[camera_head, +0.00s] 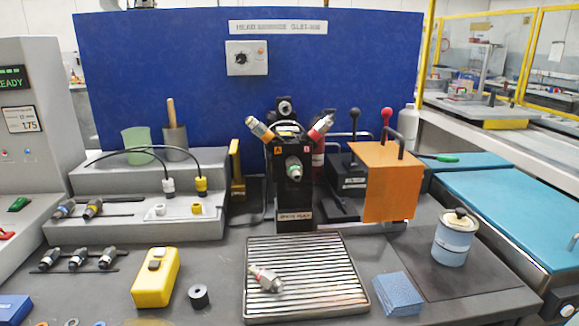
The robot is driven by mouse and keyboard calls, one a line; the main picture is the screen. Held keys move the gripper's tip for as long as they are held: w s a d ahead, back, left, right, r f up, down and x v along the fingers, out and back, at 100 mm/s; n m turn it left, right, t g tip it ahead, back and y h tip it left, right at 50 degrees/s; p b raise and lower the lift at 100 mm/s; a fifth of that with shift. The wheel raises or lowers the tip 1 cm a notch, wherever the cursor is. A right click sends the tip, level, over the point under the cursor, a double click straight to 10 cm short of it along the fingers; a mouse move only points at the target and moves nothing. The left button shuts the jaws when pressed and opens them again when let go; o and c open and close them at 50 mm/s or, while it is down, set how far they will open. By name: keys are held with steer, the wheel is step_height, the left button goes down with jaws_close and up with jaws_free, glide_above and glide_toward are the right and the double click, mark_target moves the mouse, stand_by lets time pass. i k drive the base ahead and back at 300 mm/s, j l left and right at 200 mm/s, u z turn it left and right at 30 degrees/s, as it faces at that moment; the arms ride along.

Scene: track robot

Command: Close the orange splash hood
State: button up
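A yellow-tipped, a red-tipped and a green-ringed fitting stick out of the head. How the hood is hinged is hard to tell. My gripper is not in view.
Two levers, one red-knobbed (387,113), rise behind the hood. A ribbed tray (305,305) with a loose fitting lies in front of the head. A blue sponge block (398,294) and a lidded jar (454,240) stand front right.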

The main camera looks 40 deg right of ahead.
mark_target(396, 179)
steer(key=z, duration=1.5)
steer(key=k+l+z, duration=0.1)
steer(key=l+z, duration=0.35)
steer(key=z, duration=0.25)
steer(key=j, duration=0.55)
steer(key=i, duration=0.05)
